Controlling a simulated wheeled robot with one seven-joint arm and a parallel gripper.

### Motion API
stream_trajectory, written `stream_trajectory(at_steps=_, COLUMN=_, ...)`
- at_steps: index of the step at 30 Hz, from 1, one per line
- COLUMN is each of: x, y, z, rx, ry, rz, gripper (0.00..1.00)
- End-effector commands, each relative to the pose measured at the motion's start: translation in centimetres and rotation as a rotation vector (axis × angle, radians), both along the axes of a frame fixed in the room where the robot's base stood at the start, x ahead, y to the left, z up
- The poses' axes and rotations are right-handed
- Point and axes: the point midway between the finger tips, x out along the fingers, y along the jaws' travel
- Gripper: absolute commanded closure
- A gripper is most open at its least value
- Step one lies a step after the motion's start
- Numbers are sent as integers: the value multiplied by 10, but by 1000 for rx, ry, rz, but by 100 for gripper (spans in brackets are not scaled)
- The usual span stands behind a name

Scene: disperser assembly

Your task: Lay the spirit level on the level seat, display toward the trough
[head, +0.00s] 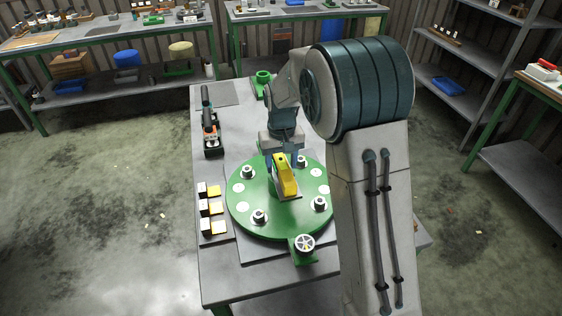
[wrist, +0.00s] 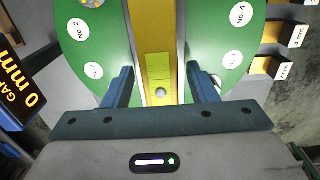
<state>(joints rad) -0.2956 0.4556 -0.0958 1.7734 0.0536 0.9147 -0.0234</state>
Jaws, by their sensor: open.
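The yellow spirit level (head: 286,178) lies across the middle of the green round plate, on a grey piece I take to be the level seat (head: 292,197). In the wrist view the level (wrist: 155,28) runs upward between the fingers, with a yellow-green panel facing the camera. My gripper (head: 279,152) is over the level's far end; in the wrist view my gripper (wrist: 161,85) is open, a finger on each side of the level with gaps showing. I cannot tell which side the display faces or which object is the trough.
The green round plate (head: 250,212) carries several metal studs and white numbered discs. Black and yellow gauge blocks (head: 210,209) stand at its left. A handwheel (head: 304,243) is at the front. A gap display (wrist: 20,85) reads 0 mm.

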Motion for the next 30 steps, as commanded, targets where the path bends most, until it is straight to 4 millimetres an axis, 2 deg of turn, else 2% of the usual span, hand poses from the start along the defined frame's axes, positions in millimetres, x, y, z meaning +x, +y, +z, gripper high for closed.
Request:
stream_trajectory(at_steps=5, x=1, y=0, z=12, rx=1, ry=-4, rz=0, gripper=48)
stream_trajectory(at_steps=15, x=1, y=0, z=82, rx=1, ry=-6, rz=0, gripper=48)
stream_trajectory(at_steps=21, x=1, y=-1, z=113, rx=0, ry=-2, rz=-1, gripper=48)
stream_trajectory(at_steps=30, x=-5, y=-4, z=126, rx=2, ry=-6, rz=-6, gripper=48)
